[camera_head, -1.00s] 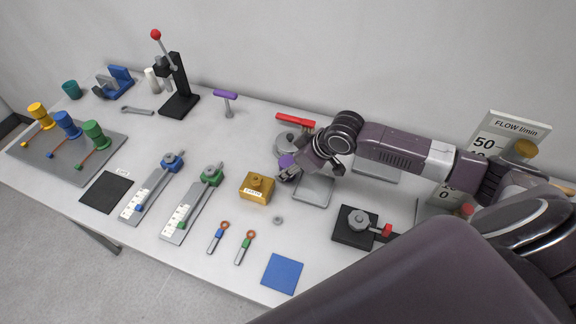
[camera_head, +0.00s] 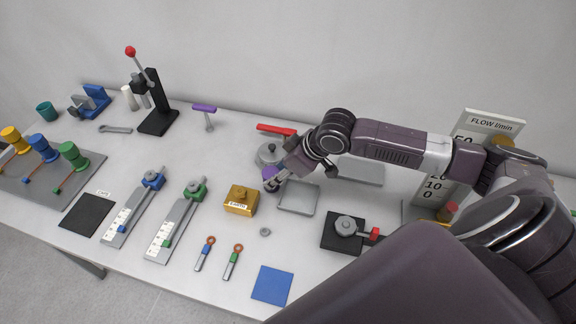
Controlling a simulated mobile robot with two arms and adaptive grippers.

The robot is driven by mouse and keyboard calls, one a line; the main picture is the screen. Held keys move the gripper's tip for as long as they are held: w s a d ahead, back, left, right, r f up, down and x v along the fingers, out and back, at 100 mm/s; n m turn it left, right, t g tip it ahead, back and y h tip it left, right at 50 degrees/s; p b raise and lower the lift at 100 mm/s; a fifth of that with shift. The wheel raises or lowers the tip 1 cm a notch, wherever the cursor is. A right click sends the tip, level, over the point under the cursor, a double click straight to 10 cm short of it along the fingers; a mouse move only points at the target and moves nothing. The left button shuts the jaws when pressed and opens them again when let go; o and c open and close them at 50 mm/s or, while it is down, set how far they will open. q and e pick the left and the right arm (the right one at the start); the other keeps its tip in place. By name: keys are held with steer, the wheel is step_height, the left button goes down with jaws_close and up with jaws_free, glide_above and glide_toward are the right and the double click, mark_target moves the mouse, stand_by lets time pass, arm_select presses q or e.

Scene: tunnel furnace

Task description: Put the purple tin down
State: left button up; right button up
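The purple tin (camera_head: 268,173) is small in the head view, at the end of my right arm, behind and right of the gold box and left of a grey tray. My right gripper (camera_head: 272,184) reaches in from the right and seems closed around the tin. The fingers and wrist hide part of it. I cannot tell whether the tin's underside touches the table. My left gripper is not in view.
The gold box (camera_head: 240,200) stands close to the gripper. A shallow grey tray (camera_head: 298,210) lies right of it, and a round grey lidded pot (camera_head: 268,154) with a red bar (camera_head: 276,129) is behind. A blue square (camera_head: 272,285) lies at the front.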

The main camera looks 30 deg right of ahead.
steer(key=v, duration=0.8)
steer(key=shift+b, duration=0.4)
steer(key=shift+s, duration=0.1)
